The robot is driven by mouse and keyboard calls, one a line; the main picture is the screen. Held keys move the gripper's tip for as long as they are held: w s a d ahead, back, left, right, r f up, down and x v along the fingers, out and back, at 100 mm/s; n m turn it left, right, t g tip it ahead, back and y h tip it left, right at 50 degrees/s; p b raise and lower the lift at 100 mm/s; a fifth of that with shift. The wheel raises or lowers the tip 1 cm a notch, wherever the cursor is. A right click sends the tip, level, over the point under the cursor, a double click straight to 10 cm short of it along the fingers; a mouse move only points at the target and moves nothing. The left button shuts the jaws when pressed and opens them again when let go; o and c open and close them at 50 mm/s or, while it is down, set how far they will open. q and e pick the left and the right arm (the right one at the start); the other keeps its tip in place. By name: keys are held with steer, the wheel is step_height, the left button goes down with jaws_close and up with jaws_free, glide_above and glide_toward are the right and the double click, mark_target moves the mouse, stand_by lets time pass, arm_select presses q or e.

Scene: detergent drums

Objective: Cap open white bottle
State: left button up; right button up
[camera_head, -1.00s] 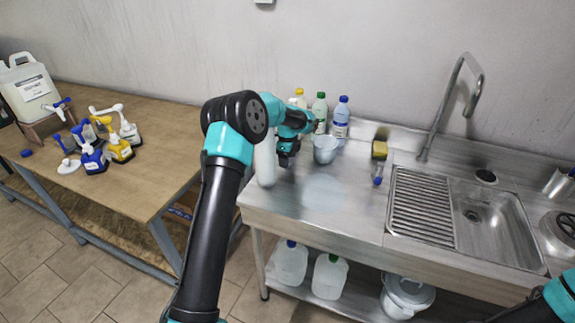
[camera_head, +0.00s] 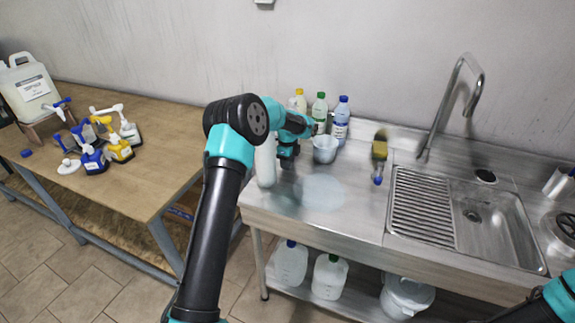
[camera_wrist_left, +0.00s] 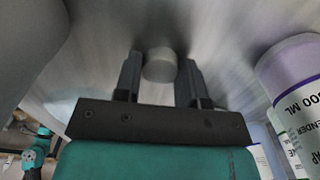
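A tall white bottle (camera_head: 266,162) stands near the counter's left end, partly behind my left arm; its top is hidden. In the left wrist view, a large smooth pale shape (camera_wrist_left: 28,50) at the left is probably this bottle. My left gripper (camera_head: 287,160) points down just right of the bottle, low over the counter. In the left wrist view its fingers (camera_wrist_left: 160,72) close on both sides of a small round pale cap (camera_wrist_left: 160,65). The cap is apart from the bottle. My right gripper is out of view; only part of that arm shows at lower right.
A whitish cup (camera_head: 325,149) stands close right of my left gripper. Capped bottles, including a green-capped one (camera_head: 319,112) and a blue-capped one (camera_head: 341,118), stand behind.

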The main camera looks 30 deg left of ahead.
arm_select(q)
steer(key=c, duration=0.4)
step_height(320, 180, up, 18)
stand_by(0.6)
stand_by(0.3)
